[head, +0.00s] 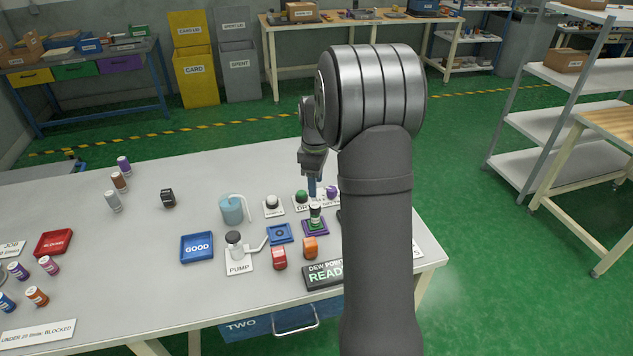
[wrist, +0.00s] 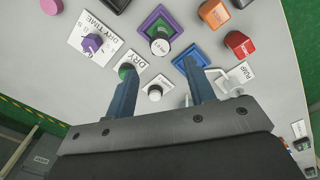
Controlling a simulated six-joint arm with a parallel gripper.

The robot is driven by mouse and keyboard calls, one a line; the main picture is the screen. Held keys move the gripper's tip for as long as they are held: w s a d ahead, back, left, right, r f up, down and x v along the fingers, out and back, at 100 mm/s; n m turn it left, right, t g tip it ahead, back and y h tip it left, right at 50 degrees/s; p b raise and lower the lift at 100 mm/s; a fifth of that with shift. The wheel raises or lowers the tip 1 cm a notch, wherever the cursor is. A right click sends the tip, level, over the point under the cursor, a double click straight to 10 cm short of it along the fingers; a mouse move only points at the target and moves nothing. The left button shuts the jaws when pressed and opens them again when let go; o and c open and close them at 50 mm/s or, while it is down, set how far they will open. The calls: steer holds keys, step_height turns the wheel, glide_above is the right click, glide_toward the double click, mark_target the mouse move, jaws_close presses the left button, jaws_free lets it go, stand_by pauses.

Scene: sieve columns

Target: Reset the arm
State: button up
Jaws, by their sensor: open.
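My gripper (head: 312,187) hangs above the right part of the white table (head: 150,230), pointing down. In the wrist view my gripper (wrist: 159,67) has its two blue fingers wide apart, with nothing between them. A small capped column (head: 316,212) stands on a purple square holder (head: 315,228), just below the gripper in the head view. In the wrist view the column (wrist: 161,45) lies beyond the fingertips, apart from them. The left finger partly covers the green DRY knob (wrist: 124,70). My upper arm hides part of the table's right side.
Close around are a purple knob (head: 331,192), a pump (head: 236,250), a blue pad (head: 279,233), red (head: 279,258) and orange (head: 310,247) blocks and a READY display (head: 323,275). A blue jug (head: 231,209) and GOOD tray (head: 197,247) stand left. The table's middle left is mostly clear.

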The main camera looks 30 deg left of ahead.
mark_target(316, 206)
steer(key=shift+f, duration=0.1)
step_height(316, 206, down, 12)
steer(key=shift+r, duration=2)
steer(key=shift+f, duration=0.1)
